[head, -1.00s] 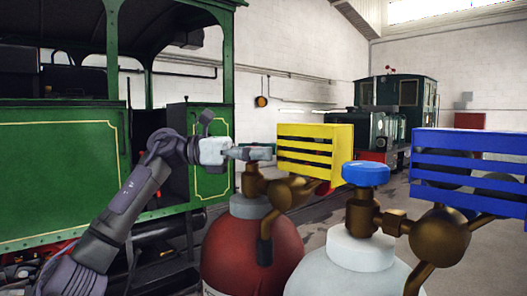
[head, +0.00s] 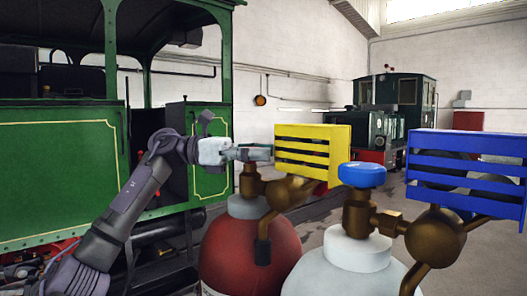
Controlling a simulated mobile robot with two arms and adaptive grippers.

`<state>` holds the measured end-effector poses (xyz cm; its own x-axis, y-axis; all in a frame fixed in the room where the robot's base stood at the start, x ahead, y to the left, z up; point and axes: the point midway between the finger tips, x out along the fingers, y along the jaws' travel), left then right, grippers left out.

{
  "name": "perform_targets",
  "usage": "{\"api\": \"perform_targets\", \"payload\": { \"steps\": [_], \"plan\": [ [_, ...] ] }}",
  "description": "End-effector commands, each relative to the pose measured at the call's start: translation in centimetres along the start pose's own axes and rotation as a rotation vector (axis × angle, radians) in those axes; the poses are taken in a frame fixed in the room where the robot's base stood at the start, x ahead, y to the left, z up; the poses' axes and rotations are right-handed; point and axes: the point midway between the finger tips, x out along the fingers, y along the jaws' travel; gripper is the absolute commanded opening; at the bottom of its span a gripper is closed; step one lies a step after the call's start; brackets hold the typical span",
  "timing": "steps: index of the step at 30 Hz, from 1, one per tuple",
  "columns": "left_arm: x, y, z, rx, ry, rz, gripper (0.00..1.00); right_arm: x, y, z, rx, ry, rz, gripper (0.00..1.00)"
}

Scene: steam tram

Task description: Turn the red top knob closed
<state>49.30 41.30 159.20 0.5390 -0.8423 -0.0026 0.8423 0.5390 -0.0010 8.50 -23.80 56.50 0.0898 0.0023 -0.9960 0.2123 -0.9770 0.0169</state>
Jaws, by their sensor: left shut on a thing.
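A red gas cylinder (head: 252,262) with a white collar (head: 249,206) stands in the middle. A brass valve (head: 249,181) rises from its top. My left gripper (head: 257,153) reaches in from the left and is shut at the top of this valve, on its top knob. The fingers cover nearly all of the knob, so its colour and turn cannot be told. My right gripper is not in view.
A yellow slatted guard (head: 315,151) is close right of the gripper. A white cylinder (head: 347,278) with a blue knob (head: 362,174) and a blue slatted guard (head: 466,168) stand at right. A green locomotive (head: 60,170) fills the left.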

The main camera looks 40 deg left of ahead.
Motion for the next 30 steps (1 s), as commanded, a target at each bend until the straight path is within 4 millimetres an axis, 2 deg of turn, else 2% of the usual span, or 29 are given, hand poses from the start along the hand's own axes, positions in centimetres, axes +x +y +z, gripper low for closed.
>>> {"api": "perform_targets", "payload": {
  "steps": [13, 21, 30],
  "plan": [
    [-0.1, -0.2, 0.6, 0.001, -0.008, -0.108, 0.27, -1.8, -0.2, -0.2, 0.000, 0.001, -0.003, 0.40],
    [-0.1, -0.6, 0.9, 0.002, -0.011, -0.311, 0.27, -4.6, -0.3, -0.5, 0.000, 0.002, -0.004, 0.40],
    [-0.4, -1.1, 0.5, 0.005, -0.013, -0.521, 0.28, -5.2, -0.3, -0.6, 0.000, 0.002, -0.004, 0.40]
  ]
}}
